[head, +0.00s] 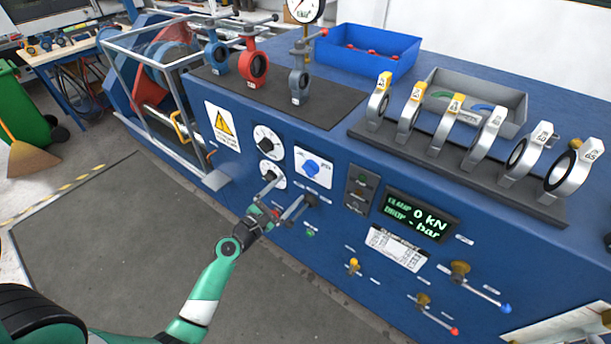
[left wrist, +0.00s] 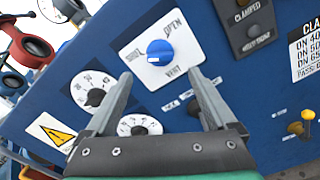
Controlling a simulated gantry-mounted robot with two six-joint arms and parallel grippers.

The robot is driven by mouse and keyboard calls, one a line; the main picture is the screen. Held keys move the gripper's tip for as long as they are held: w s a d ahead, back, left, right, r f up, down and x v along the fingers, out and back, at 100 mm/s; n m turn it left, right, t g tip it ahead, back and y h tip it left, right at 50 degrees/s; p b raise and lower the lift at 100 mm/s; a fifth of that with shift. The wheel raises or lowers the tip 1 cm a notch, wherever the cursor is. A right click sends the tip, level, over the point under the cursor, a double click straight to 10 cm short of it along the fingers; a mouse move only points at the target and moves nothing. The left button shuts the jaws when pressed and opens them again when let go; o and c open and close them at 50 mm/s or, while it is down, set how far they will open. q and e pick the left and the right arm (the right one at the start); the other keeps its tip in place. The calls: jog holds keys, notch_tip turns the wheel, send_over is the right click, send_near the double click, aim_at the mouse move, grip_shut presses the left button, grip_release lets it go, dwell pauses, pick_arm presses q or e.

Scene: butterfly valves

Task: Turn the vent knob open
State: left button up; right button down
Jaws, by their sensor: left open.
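The vent knob (head: 312,167) is a round blue knob with a white line on a white plate (head: 326,175), on the front of the blue test bench. In the left wrist view the knob (left wrist: 160,53) sits ahead of the fingertips, near the middle between them. Its plate reads OPEN, VENT and a partly legible third word. My left gripper (head: 282,200) is open and empty, just below the plate in the head view; its two fingers (left wrist: 163,88) show spread apart in the wrist view. They appear apart from the knob. My right gripper is not in view.
Two black dials (head: 266,138) on white faces sit left of the knob. A black switch box (head: 360,188) and green display (head: 419,217) are to its right. Valves (head: 253,68) and a blue bin (head: 367,52) stand on top. Brass valves (head: 460,271) project lower right.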

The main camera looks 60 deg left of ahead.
aim_at(306, 172)
pick_arm(q)
jog(key=b+x, duration=0.1)
jog(key=x, duration=0.8)
jog(key=shift+w+b, duration=0.2)
jog(key=shift+b, duration=0.2)
jog(key=c, duration=1.4)
